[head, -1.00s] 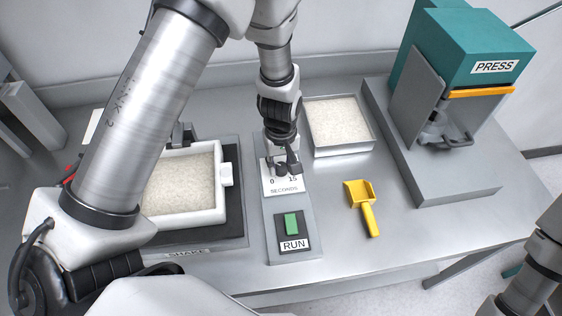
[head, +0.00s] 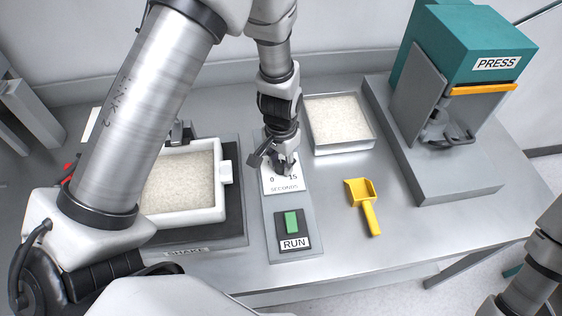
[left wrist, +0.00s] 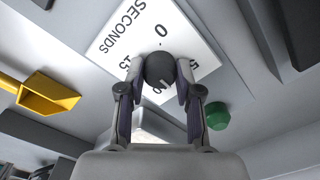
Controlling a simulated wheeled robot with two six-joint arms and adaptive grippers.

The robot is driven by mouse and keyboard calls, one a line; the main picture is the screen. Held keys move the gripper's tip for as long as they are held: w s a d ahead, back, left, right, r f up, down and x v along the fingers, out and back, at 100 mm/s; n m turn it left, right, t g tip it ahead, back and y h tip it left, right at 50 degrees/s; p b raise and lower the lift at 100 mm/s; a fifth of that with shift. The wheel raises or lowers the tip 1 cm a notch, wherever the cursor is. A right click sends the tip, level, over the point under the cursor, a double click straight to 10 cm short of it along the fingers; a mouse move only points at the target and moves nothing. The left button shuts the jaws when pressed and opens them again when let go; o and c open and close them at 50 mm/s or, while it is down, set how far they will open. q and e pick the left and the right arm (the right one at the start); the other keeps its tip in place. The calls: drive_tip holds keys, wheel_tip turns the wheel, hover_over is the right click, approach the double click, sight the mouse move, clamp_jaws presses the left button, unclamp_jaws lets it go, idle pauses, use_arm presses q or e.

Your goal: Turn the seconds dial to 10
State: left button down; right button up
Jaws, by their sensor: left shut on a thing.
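The seconds dial is a dark round knob (left wrist: 160,69) on a white plate (left wrist: 122,32) marked SECONDS, with 0, 5 and 15 readable. My left gripper (left wrist: 161,76) is shut on the knob, one finger on each side of it. A small pale mark shows near the knob's lower edge in the left wrist view; I cannot tell exactly which number the dial points to. In the head view my left gripper (head: 281,168) points down over the plate (head: 283,184) and hides the knob. My right gripper is out of view.
A green RUN button (head: 292,223) sits in front of the dial on the same panel. A white tray of pale grains (head: 225,172) stands left, a metal tray (head: 344,150) behind right. A yellow scoop (head: 368,220) and teal press (head: 440,45) are to the right.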

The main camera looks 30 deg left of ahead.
sight(281, 164)
use_arm(q)
drive_tip(key=m, duration=0.4)
drive_tip(key=shift+s+f+b, duration=0.1)
drive_tip(key=shift+f+b, duration=0.05)
drive_tip(key=shift+b, duration=0.2)
drive_tip(key=shift+m+b, duration=0.35)
drive_tip(key=shift+m, duration=1.85)
drive_tip(key=c, duration=0.8)
unclamp_jaws()
drive_tip(key=shift+r, duration=0.2)
wheel_tip(281, 164, up, 12)
drive_tip(key=shift+f, duration=0.1)
